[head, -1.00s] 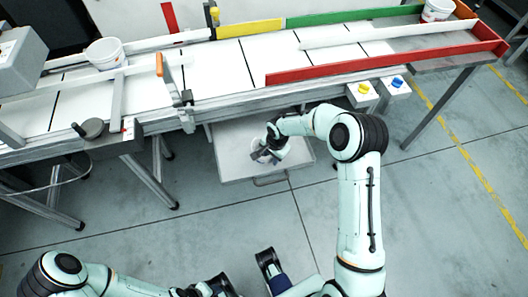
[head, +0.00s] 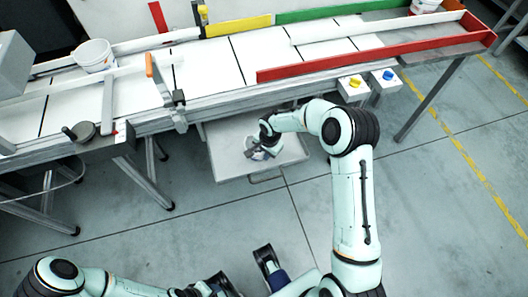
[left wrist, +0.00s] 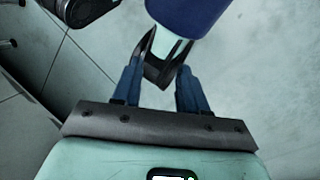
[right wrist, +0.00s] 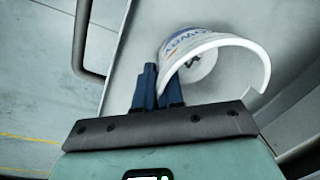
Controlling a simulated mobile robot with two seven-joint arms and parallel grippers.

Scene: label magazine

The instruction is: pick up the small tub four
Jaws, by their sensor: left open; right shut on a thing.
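The small tub (head: 251,147) is white with blue lettering on its side. It is at the pull-out tray under the bench, partly hidden by my right gripper (head: 262,149). In the right wrist view the tub (right wrist: 228,41) is tipped with its open mouth facing the camera. My right gripper (right wrist: 158,85) is shut on the tub's wall, at the left edge of its rim. I cannot tell whether the tub touches the tray. I cannot read a number on it. My left gripper (left wrist: 158,80) is open and empty, low above the floor.
The grey tray (head: 227,165) has a front handle (head: 267,178) and bare surface around the tub. The bench (head: 210,70) stands above it. Another white tub (head: 94,56) stands on the bench's left, and one (head: 424,7) at its far right. A red rail (head: 350,58) edges the bench.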

